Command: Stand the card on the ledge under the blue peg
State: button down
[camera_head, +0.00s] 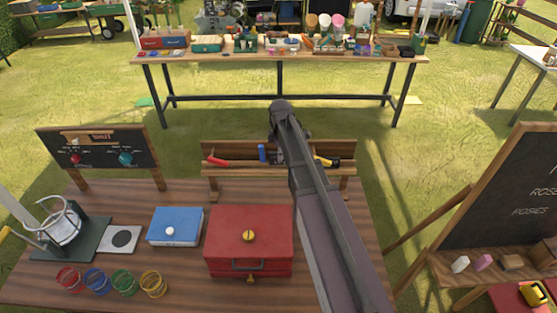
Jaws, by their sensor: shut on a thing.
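My arm reaches forward over the table to a small wooden rack (222,171). My gripper (279,156) is at the middle of this rack, mostly hidden behind my own arm. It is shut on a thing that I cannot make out. No card shows clearly. A small upright blue piece (262,153) is on the rack just left of my gripper; I cannot tell whether it is the blue peg. A red piece (217,160) lies at the rack's left, and a yellow and black piece (325,161) is right of my arm.
The table (185,283) holds a red box (225,225), a blue box (163,237), several coloured rings and a scale. A dark board (97,147) stands at left. At right, a chalkboard (510,180) has a ledge (445,272) with small blocks. A laden bench (280,62) stands beyond.

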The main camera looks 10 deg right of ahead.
jog(key=shift+w, duration=0.1)
jog(key=shift+w, duration=0.25)
jog(key=shift+w+a+f+b, duration=0.15)
jog(key=shift+w+f+b, duration=0.15)
jog(key=shift+f+b, duration=1.55)
jog(key=shift+f, duration=0.2)
jog(key=c, duration=0.6)
grip_release()
jog(key=shift+r, duration=0.1)
jog(key=shift+r, duration=0.15)
notch_tip(320, 180, up, 12)
jog(key=p, duration=1.2)
jog(key=shift+s, duration=0.1)
